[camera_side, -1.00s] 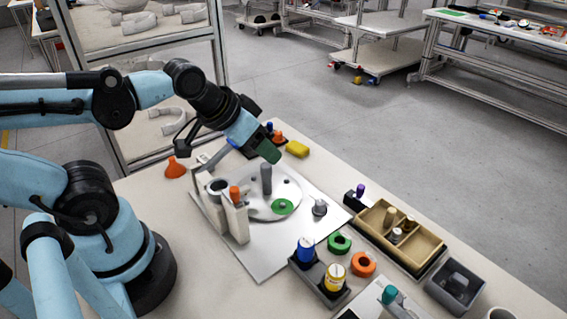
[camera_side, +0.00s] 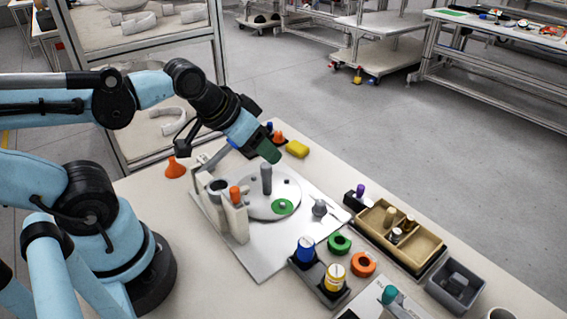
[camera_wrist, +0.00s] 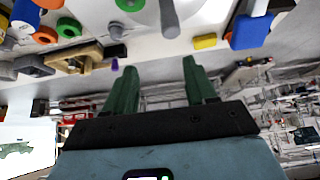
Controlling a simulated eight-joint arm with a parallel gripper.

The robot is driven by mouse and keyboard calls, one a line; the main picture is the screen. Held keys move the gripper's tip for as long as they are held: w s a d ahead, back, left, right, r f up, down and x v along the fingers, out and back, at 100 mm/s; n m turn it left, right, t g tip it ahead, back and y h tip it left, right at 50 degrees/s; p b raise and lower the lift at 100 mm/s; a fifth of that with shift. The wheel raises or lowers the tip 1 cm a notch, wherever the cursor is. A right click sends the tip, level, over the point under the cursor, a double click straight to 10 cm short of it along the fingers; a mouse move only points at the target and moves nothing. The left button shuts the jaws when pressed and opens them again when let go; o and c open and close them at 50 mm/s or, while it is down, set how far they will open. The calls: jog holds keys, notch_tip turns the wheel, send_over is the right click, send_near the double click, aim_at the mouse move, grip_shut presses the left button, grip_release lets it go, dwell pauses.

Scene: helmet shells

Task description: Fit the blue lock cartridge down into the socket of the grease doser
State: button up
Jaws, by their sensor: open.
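An off-white fixture (camera_side: 238,222) with a round dark-mouthed socket (camera_side: 218,187) and an orange-topped part stands on the metal plate. It looks like the grease doser; I cannot see inside the socket. My gripper (camera_side: 268,151) is above the far side of the plate, away from the cartridge. In the wrist view its green fingers (camera_wrist: 160,82) are apart and empty.
A grey post (camera_side: 266,178) rises from the round disc (camera_side: 262,209) close to my gripper. A yellow block (camera_side: 297,149) and an orange funnel (camera_side: 175,167) lie farther back. Green (camera_side: 339,243) and orange (camera_side: 362,263) rings and a tan tray (camera_side: 377,217) are at right.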

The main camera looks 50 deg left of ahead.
jog(key=shift+o, duration=0.4)
jog(key=m+g+h, duration=0.1)
jog(key=m+g, duration=0.5)
jog(key=m, duration=0.3)
send_near(306, 241)
jog(key=f, duration=0.2)
jog(key=d+f, duration=0.1)
jog(key=f, duration=0.2)
jog(key=shift+w+f, duration=0.25)
jog(key=shift+f, duration=1.05)
jog(key=shift+w+f, duration=0.25)
jog(key=shift+f, duration=1.05)
jog(key=shift+c, duration=0.2)
grip_shut()
